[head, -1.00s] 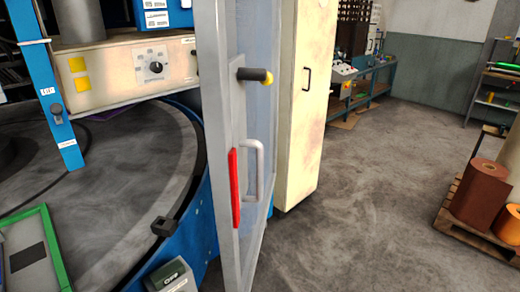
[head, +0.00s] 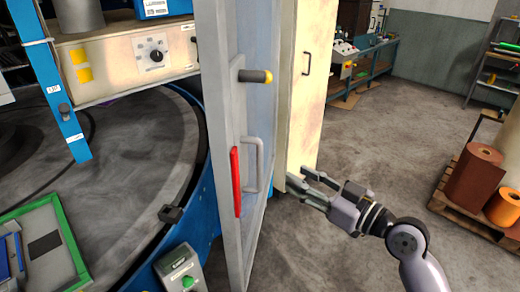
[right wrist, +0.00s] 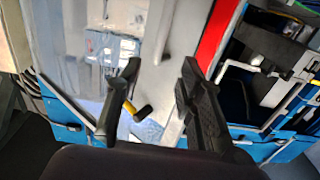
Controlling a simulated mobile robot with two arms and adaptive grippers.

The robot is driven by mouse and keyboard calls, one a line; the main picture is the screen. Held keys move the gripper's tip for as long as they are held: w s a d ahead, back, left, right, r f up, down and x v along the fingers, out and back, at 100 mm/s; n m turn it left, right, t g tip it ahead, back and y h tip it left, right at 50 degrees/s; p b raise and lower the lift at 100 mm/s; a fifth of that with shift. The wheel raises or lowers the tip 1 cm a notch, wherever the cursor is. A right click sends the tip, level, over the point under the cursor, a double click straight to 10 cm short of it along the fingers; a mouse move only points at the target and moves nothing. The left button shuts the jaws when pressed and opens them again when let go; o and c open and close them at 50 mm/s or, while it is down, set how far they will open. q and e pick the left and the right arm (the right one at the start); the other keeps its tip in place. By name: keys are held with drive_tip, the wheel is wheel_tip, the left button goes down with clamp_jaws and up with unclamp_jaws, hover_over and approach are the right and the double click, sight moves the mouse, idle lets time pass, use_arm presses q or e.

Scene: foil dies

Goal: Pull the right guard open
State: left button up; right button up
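The right guard (head: 226,130) is a tall grey-framed clear panel in the middle of the head view, seen at a steep angle. It carries a grey bar handle (head: 258,165), a red strip (head: 236,182) and a black peg with a yellow tip (head: 256,76). My right gripper (head: 298,177) is open and empty, to the right of the handle and apart from it. In the right wrist view, its two dark fingers (right wrist: 158,92) are spread, with the guard, red strip (right wrist: 215,36) and yellow-tipped peg (right wrist: 136,112) beyond. My left gripper is not in view.
A round blue-rimmed machine table (head: 110,190) lies left of the guard, with a green-button box (head: 182,268) at its front. A cream cabinet (head: 308,95) stands behind the guard. A pallet with rolls (head: 473,178) is at right. The floor between is clear.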

sight(262, 157)
drive_tip(key=p+x, duration=0.4)
drive_tip(key=x, duration=0.7)
drive_tip(key=shift+w+a+r, duration=0.1)
drive_tip(key=shift+w+a, duration=0.15)
drive_tip(key=shift+w, duration=0.05)
drive_tip(key=shift+w+a, duration=0.4)
drive_tip(key=shift+a, duration=0.1)
drive_tip(key=shift+c, duration=0.2)
clamp_jaws()
